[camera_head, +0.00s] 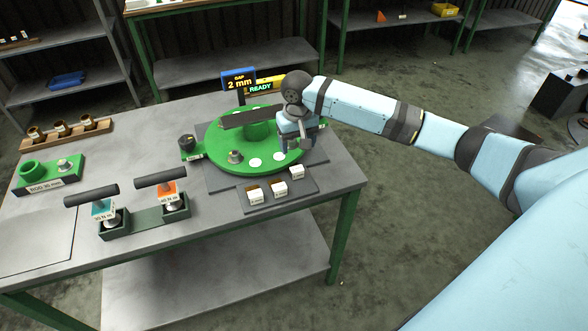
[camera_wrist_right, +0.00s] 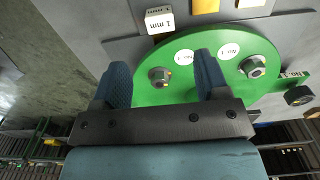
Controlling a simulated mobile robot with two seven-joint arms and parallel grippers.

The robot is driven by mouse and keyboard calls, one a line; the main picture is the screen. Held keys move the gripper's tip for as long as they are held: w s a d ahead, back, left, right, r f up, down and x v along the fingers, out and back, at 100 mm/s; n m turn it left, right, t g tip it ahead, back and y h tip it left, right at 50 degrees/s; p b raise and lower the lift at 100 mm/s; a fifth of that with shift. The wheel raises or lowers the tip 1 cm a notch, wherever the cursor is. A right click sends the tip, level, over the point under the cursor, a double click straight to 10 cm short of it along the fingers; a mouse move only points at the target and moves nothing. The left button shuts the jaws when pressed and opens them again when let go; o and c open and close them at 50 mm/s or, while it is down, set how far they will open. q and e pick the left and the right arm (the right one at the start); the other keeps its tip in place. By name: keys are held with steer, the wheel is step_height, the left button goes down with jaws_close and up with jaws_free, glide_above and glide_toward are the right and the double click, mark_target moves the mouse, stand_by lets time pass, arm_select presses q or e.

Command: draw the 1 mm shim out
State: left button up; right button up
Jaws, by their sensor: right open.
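The 1 mm shim block (camera_wrist_right: 160,20), white with "1 mm" printed on it, sits at the top of the right wrist view. In the head view it appears to be the rightmost small block (camera_head: 297,172) on the grey shim plate (camera_head: 262,207). My right gripper (camera_head: 300,143) is over the right side of the green disc (camera_head: 220,158), short of the block. In the right wrist view its two blue fingers (camera_wrist_right: 162,70) are apart with nothing between them. My left gripper is not in view.
Two other shim blocks (camera_head: 280,188) (camera_head: 254,195) stand beside it. The green disc bears bolts (camera_wrist_right: 160,77) and white spots (camera_head: 255,162). A display (camera_head: 240,80) reads "GAP 2 mm". Torque tools (camera_head: 160,180) stand at the front left.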

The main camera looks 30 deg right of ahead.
mark_target(297, 168)
step_height(297, 168, down, 11)
steer(key=shift+r, duration=0.2)
jaws_close()
steer(key=s+p, duration=0.2)
steer(key=s+a+p, duration=0.1)
steer(key=s+p, duration=0.1)
steer(key=shift+s+r, duration=0.1)
steer(key=shift+r, duration=0.1)
steer(key=shift+s+f+p, duration=0.1)
steer(key=shift+s+p, duration=0.15)
steer(key=shift+p, duration=0.05)
steer(key=shift+a+f, duration=0.1)
steer(key=shift+f, duration=0.1)
